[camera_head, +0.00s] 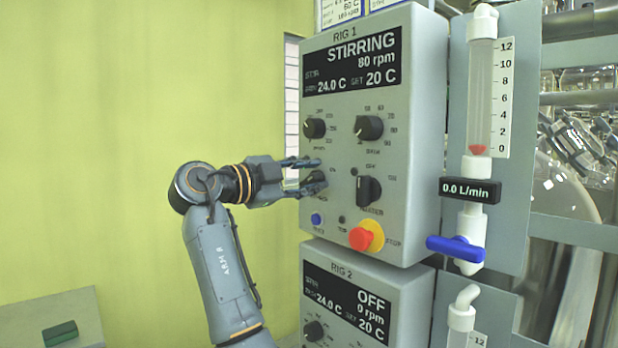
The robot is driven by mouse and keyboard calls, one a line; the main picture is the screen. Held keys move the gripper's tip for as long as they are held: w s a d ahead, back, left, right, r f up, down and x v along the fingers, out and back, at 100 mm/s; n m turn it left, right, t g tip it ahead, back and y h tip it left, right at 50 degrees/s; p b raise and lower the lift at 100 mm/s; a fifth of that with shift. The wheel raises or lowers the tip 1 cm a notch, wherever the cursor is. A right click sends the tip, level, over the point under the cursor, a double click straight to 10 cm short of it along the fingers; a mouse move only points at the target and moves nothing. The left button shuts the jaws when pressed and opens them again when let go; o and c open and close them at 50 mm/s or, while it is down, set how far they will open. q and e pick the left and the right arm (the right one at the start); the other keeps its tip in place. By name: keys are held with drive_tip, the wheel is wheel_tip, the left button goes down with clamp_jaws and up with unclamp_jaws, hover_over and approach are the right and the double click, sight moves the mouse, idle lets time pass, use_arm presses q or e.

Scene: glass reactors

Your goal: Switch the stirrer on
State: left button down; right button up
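The grey RIG 1 control box (425,150) has a black display (352,62) reading STIRRING, 80 rpm, 24.0 C and SET 20 C. The knob's label is too small to read.
The panel also has an upper-left knob (314,128), an upper-right knob (369,127), a lower-right knob (368,190), a blue button (316,219) and a red stop button (361,239). RIG 2 (405,300) below reads OFF. A blue valve handle (455,248) sticks out at right.

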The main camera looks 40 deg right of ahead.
drive_tip(key=shift+d+f, duration=0.1)
drive_tip(key=shift+d, duration=0.05)
drive_tip(key=s+a, duration=0.1)
drive_tip(key=a, duration=1.1)
